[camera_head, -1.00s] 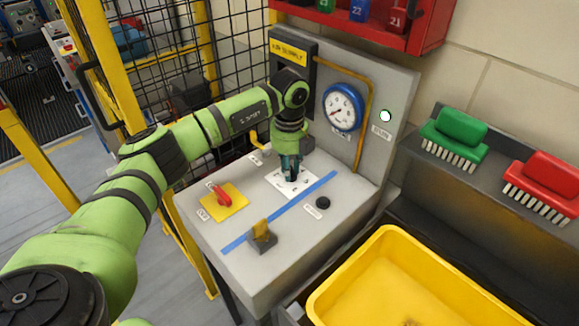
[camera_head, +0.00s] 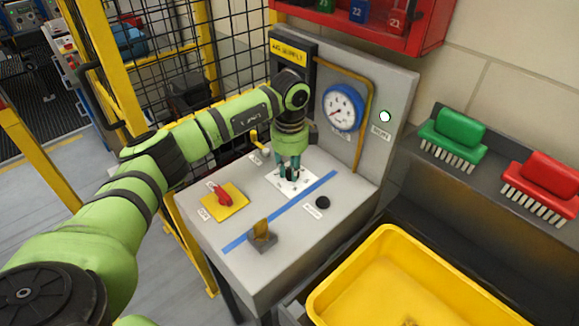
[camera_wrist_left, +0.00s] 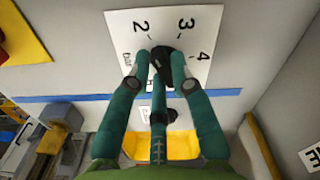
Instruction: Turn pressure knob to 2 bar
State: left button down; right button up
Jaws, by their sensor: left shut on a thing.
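The black pressure knob (camera_wrist_left: 163,66) stands on a white dial plate with printed numbers; 2, 3 and 4 are readable in the left wrist view. The dial plate (camera_head: 283,186) lies on the grey console top in the head view. My left gripper (camera_wrist_left: 161,58) points down over the plate, its teal fingers shut around the knob. In the head view the left gripper (camera_head: 290,177) hides most of the knob. The knob's pointer is too hidden to read. The round blue-rimmed gauge (camera_head: 342,107) is on the upright panel. My right gripper is not in view.
A red switch on a yellow plate (camera_head: 224,202) and a small lever (camera_head: 262,236) sit nearby on the console. A blue line (camera_head: 281,210) crosses its top. A black button (camera_head: 323,202) is to the right. A yellow bin (camera_head: 335,290) stands in front.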

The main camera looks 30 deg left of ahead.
aim_at(290, 171)
pick_arm(q)
jog(key=shift+w+r+n, duration=0.1)
jog(key=shift+r+n, duration=0.05)
jog(key=shift+n, duration=0.35)
jog(key=c, duration=1.1)
grip_release()
notch_tip(290, 171, up, 12)
